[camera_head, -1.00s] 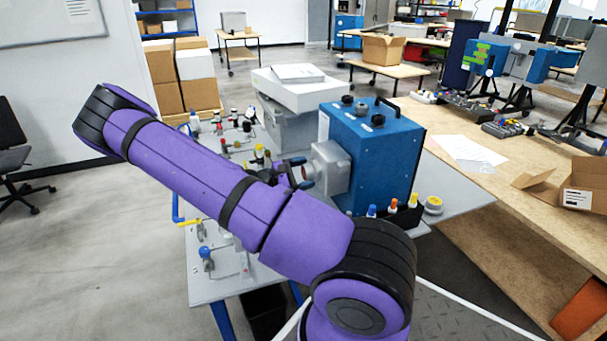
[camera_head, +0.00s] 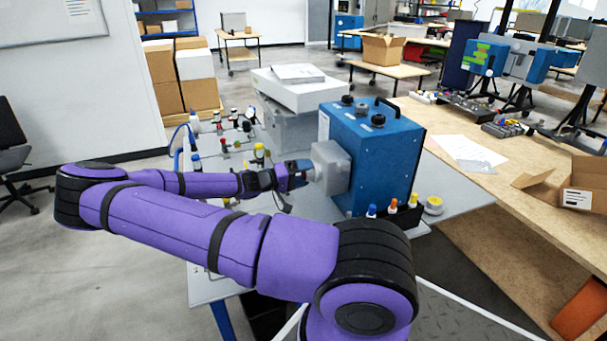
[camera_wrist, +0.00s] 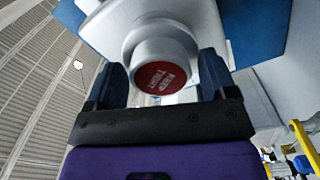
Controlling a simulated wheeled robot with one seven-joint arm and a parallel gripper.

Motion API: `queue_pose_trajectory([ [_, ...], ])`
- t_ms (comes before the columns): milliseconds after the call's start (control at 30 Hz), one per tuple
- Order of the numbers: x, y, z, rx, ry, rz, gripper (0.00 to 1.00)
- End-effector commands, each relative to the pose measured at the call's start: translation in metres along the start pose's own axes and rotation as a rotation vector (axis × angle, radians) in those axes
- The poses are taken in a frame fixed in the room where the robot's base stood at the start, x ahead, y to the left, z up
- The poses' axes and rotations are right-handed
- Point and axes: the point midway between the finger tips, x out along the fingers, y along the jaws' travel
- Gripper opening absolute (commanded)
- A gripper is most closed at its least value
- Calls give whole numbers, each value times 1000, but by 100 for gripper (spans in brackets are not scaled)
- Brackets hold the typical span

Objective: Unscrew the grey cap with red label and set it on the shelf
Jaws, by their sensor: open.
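The grey cap with the red label (camera_wrist: 161,72) sits on the front of the analyser's grey housing (camera_wrist: 150,15), its red face toward my gripper in the wrist view. My gripper (camera_wrist: 163,76) is open, with one blue finger on each side of the cap and gaps visible between fingers and cap. In the head view my gripper (camera_head: 300,173) points right at the grey housing on the blue analyser box (camera_head: 372,160). The cap is mostly hidden there behind the fingers.
A grey box with a white lid (camera_head: 292,92) stands behind.

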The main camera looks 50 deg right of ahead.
Motion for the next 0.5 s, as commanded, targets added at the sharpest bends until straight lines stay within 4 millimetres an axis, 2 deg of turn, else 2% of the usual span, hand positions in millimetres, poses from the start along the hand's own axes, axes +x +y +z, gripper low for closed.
queue_pose_trajectory([
  [300,0,0,0,565,4,3,78],
  [500,0,0,0,674,0,0,78],
])
